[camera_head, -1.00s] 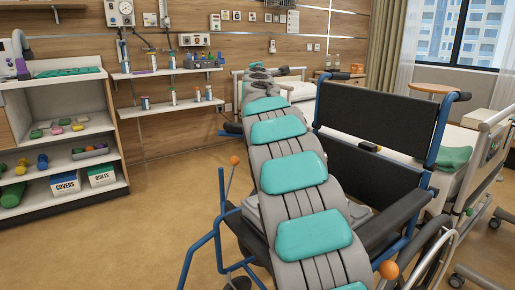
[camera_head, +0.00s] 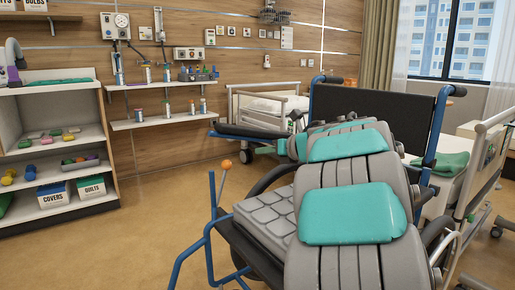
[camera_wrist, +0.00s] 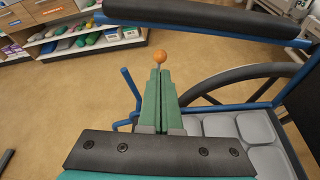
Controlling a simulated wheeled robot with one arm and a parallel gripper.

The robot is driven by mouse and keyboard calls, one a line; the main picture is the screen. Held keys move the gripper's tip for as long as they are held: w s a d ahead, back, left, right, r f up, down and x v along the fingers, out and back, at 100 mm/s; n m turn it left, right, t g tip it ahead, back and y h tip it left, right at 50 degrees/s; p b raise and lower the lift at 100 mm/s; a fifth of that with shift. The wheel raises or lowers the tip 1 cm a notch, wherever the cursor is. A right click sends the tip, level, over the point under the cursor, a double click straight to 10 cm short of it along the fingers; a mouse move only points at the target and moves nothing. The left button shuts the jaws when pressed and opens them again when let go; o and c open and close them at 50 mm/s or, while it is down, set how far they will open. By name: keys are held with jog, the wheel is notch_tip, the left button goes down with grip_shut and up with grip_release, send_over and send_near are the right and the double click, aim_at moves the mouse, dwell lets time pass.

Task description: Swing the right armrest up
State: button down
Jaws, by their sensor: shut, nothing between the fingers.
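The wheelchair's right armrest (camera_head: 252,131), a black pad on a blue bar, is at the picture's left of the black backrest (camera_head: 375,98) in the head view. It juts out left, well above the seat, and looks tilted part way up. In the wrist view the same armrest (camera_wrist: 200,18) crosses the top of the picture. My gripper (camera_wrist: 161,74) has green fingers, shut and empty, beside and apart from the armrest in that picture. Whether any part of my arm touches it cannot be told. In the head view my arm hides most of the gripper.
An orange-knobbed lever (camera_head: 227,164) stands beside the grey seat cushion (camera_head: 270,218); its knob (camera_wrist: 160,56) shows just past my fingertips. A large wheel (camera_wrist: 240,80) lies at the right of the wrist view. A bed and shelves (camera_head: 60,195) stand behind; floor is clear at left.

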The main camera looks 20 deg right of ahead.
aim_at(248, 139)
jog(key=x, duration=1)
jog(key=shift+s+d+r, duration=0.1)
jog(key=shift+d+r, duration=0.15)
jog(key=shift+r, duration=0.45)
jog(key=shift+s+d+r, duration=0.1)
jog(key=shift+d+r, duration=0.1)
jog(key=shift+r, duration=0.55)
jog(key=shift+s+d+r, duration=0.1)
jog(key=shift+d+r, duration=0.15)
jog(key=shift+r, duration=0.45)
jog(key=shift+r+p, duration=0.15)
jog(key=shift+p, duration=0.15)
